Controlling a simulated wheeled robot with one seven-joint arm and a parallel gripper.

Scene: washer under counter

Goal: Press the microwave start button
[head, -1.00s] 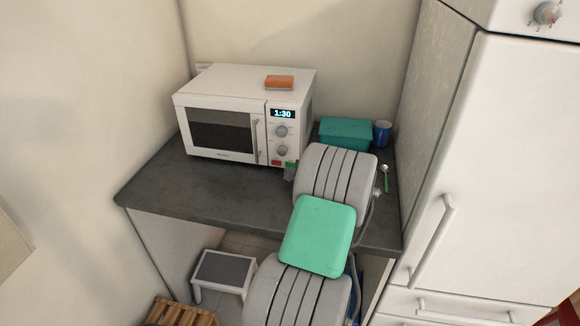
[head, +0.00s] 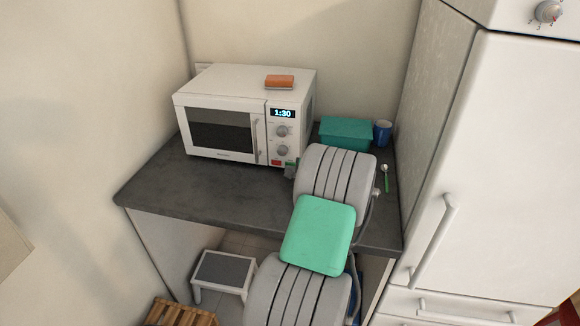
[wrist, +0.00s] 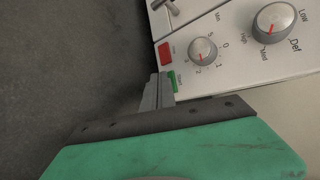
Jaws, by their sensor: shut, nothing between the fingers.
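The white microwave (head: 222,132) stands on the counter with its door shut and its display (head: 283,114) reading 1:30. A red button (head: 276,163) and a green button sit side by side low on its control panel. In the wrist view the red button (wrist: 166,53) is clear, and the green button (wrist: 173,81) is partly covered by my fingers. My gripper (wrist: 158,88) is shut and empty, its fingertips right at the green button. I cannot tell whether they touch it. In the head view my gripper (head: 290,171) is small and partly hidden by my arm.
An orange block (head: 279,82) lies on top of the microwave. A teal box (head: 345,133), a blue mug (head: 382,132) and a green-handled spoon (head: 386,178) are on the counter (head: 200,190) to the right.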

